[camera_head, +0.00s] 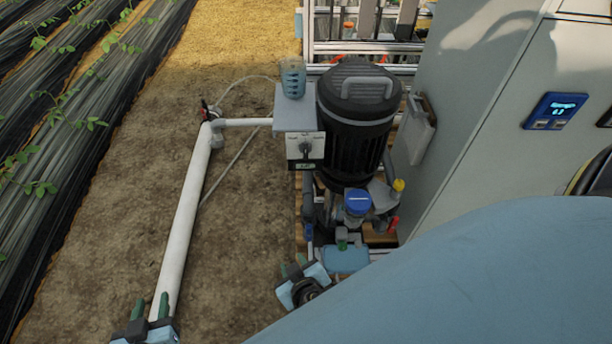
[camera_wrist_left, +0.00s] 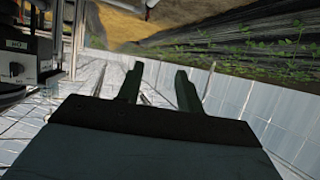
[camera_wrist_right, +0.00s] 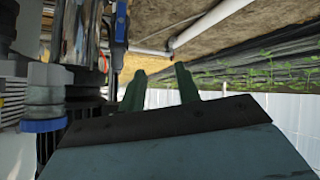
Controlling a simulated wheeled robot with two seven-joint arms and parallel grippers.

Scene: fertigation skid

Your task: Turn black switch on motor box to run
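The motor box (camera_head: 296,116) is grey and sits on the left side of the black pump motor (camera_head: 352,120). Its front panel carries the black switch (camera_head: 305,148), with a small green label below. The switch's exact setting is too small to read. The panel also shows at the left edge of the left wrist view, with a dark knob (camera_wrist_left: 17,68). My left gripper (camera_head: 151,307) is open and empty, low and left of the box near the white pipe. My right gripper (camera_head: 293,266) is open and empty, below the box and in front of the pump base.
A white pipe (camera_head: 186,215) runs along the ground at left, with a red-handled valve (camera_head: 207,110). A blue-capped fitting (camera_head: 357,201) stands below the motor. A grey cabinet (camera_head: 480,110) fills the right. The soil left of the box is open.

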